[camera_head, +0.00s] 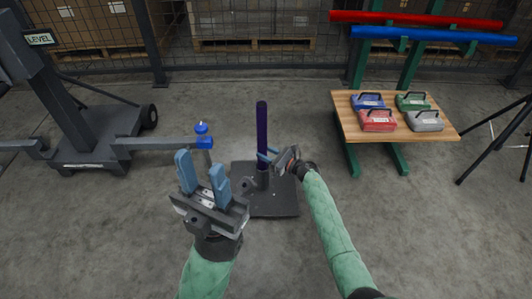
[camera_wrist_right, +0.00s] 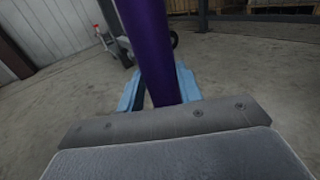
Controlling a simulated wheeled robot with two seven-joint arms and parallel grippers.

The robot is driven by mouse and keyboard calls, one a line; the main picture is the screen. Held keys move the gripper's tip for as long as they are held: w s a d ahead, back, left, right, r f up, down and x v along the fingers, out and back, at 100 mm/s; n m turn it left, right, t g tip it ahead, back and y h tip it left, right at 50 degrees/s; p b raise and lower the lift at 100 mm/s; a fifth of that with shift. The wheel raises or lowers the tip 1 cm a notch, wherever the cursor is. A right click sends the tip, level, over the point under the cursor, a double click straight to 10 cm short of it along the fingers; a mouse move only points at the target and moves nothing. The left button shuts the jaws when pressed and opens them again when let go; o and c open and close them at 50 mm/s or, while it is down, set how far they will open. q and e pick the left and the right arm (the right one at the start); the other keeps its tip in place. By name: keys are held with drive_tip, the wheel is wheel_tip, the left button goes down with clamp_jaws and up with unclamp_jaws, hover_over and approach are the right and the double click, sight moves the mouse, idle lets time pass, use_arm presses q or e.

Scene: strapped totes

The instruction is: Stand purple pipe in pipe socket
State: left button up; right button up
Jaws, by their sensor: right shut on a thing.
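The purple pipe (camera_head: 262,128) stands upright over the dark base plate (camera_head: 279,204), with its lower end at the pipe socket (camera_head: 262,180). I cannot tell from here how deep the lower end sits. My right gripper (camera_head: 266,156) is shut on the pipe from the right side, at its lower half. In the right wrist view the purple pipe (camera_wrist_right: 152,50) runs between the two blue fingers (camera_wrist_right: 158,90). My left gripper (camera_head: 203,178) is open and empty, left of the pipe and nearer to me.
A grey lifting stand (camera_head: 90,135) marked LEVEL is on the left, its arm carrying a blue-topped item (camera_head: 203,135). A wooden table (camera_head: 395,128) with several coloured cases is at the right, below a rack with a red pipe (camera_head: 415,19) and a blue pipe (camera_head: 435,35).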

drive_tip(key=shift+f+b, duration=0.55)
drive_tip(key=shift+f, duration=0.4)
drive_tip(key=shift+f, duration=0.1)
drive_tip(key=o, duration=1.3)
drive_tip(key=shift+p+v, duration=0.8)
drive_tip(key=shift+v, duration=3.1)
